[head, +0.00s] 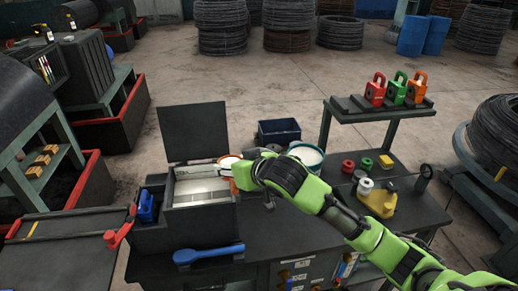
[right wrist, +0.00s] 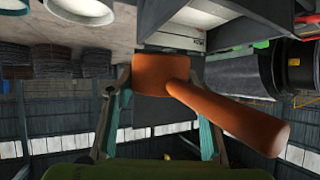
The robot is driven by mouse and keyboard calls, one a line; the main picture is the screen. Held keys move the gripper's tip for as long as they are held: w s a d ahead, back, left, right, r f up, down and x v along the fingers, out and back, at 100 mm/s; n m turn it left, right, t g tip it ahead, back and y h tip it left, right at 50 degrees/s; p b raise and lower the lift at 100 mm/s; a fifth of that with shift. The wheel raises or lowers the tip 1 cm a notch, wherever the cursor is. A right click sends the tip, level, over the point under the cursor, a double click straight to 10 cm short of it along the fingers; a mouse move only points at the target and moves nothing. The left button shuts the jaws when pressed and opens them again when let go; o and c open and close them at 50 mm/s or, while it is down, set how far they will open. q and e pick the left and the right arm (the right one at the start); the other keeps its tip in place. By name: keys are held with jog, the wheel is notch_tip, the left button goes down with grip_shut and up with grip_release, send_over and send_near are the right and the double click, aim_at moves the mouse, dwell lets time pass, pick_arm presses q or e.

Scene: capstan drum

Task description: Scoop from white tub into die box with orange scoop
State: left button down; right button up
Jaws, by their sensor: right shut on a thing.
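My right gripper (head: 243,173) is beside the right edge of the open grey die box (head: 168,213). In the right wrist view its fingers (right wrist: 161,76) are shut on the orange scoop (right wrist: 240,118), whose thick handle slants to the lower right. In the head view the scoop is mostly hidden by the gripper. The die box has its dark lid raised and a pale interior. A white tub (head: 306,153) stands right of the gripper, partly behind my arm. Another round white-topped tub with an orange edge (head: 228,160) is just behind the gripper. My left gripper is not in view.
A blue scoop (head: 208,254) lies on the dark bench in front of the die box. A blue bin (head: 279,131) is behind. Red, green and yellow parts (head: 366,163) and a yellow jug-like thing (head: 380,202) sit to the right. Coloured padlock-like blocks (head: 397,90) stand on a raised shelf.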

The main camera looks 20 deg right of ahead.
jog(key=w+a, duration=0.2)
jog(key=a, duration=0.7)
jog(key=shift+w+a, duration=0.25)
jog(key=shift+a, duration=0.1)
jog(key=shift+d, duration=0.15)
jog(key=n+h, duration=0.3)
jog(key=f+n+h, duration=0.1)
jog(key=n+h, duration=0.2)
jog(key=n, duration=0.1)
jog(key=w+n+g+h, duration=0.1)
jog(key=n+h, duration=0.2)
jog(key=h, duration=0.1)
jog(key=shift+d+f, duration=0.15)
jog(key=shift+d, duration=0.2)
jog(key=shift+n, duration=0.3)
dwell(0.7)
jog(key=shift+n+h, duration=0.3)
jog(key=shift+h, duration=0.3)
